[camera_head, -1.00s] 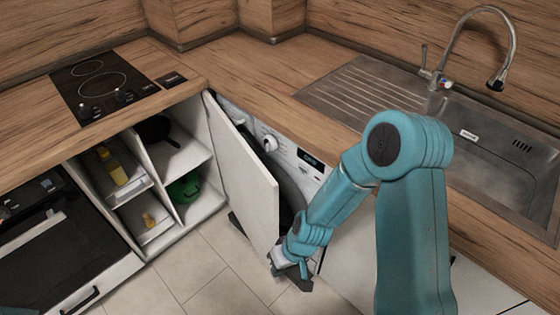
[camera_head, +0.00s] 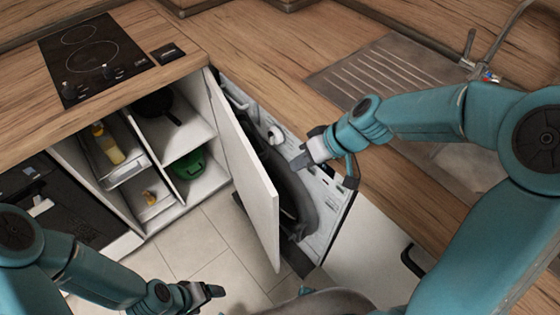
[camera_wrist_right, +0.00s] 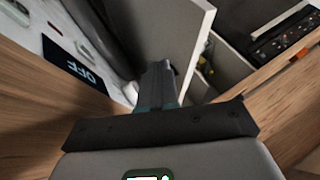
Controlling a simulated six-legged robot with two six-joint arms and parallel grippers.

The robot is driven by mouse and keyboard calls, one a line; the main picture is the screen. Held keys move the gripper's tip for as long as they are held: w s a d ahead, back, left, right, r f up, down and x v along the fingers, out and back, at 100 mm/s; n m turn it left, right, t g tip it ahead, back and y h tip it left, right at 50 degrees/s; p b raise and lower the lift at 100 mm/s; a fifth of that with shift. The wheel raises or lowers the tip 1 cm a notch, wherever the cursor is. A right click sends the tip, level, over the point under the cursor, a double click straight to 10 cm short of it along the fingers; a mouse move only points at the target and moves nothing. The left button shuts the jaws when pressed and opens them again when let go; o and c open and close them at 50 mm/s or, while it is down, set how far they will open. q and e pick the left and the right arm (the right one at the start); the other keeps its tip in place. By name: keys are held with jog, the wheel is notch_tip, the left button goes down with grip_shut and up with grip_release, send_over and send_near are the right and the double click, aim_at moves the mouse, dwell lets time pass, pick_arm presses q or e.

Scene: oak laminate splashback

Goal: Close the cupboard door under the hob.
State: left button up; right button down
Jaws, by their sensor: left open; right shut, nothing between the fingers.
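The white cupboard door (camera_head: 250,180) stands wide open, hinged at the right side of the open cupboard (camera_head: 172,143) under the hob (camera_head: 90,58). Its outer face is towards the washing machine and also shows in the right wrist view (camera_wrist_right: 178,38). My right gripper (camera_head: 297,162) is shut and empty, to the right of the door in front of the washing machine; in the right wrist view its fingers (camera_wrist_right: 157,72) point at the door, and contact cannot be told. My left gripper (camera_head: 212,291) is open and empty, low over the floor, left of the door's lower end.
A washing machine (camera_head: 322,195) stands behind the door, under the worktop (camera_head: 255,60). The cupboard holds a green pot (camera_head: 188,165), a dark pan and a bottle. The oven (camera_head: 65,200) is at the left. The floor (camera_head: 205,245) before the cupboard is clear.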

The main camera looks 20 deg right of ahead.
jog(key=b+x, duration=0.1)
jog(key=x, duration=0.8)
jog(key=shift+w+a+r, duration=0.15)
jog(key=shift+w+a, duration=0.1)
jog(key=shift+a, duration=0.15)
